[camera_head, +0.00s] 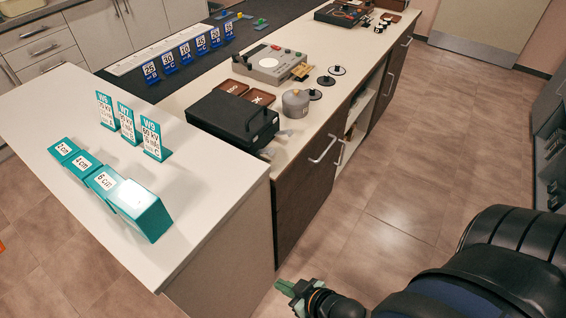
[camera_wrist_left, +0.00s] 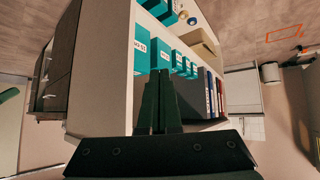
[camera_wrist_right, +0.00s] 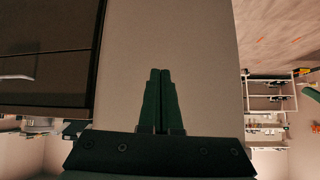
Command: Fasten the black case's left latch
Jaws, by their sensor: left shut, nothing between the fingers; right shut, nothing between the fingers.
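The black case (camera_head: 232,118) lies on the white counter in the head view, with its handle on the side facing right. Its lid looks down. Its latches are too small and dark to make out. My right gripper (camera_head: 285,286) is low at the bottom of the head view, in front of the counter's end and well away from the case. In the right wrist view its fingers (camera_wrist_right: 161,100) are shut and empty, facing a plain panel. My left gripper is outside the head view. In the left wrist view its fingers (camera_wrist_left: 160,100) are shut and empty, before shelves of teal boxes (camera_wrist_left: 142,52).
Teal blocks (camera_head: 103,181) and teal sign cards (camera_head: 128,122) stand on the near counter, left of the case. A grey round pot (camera_head: 296,103) and a grey device (camera_head: 268,64) stand close to the case. Open floor (camera_head: 400,170) lies to the right.

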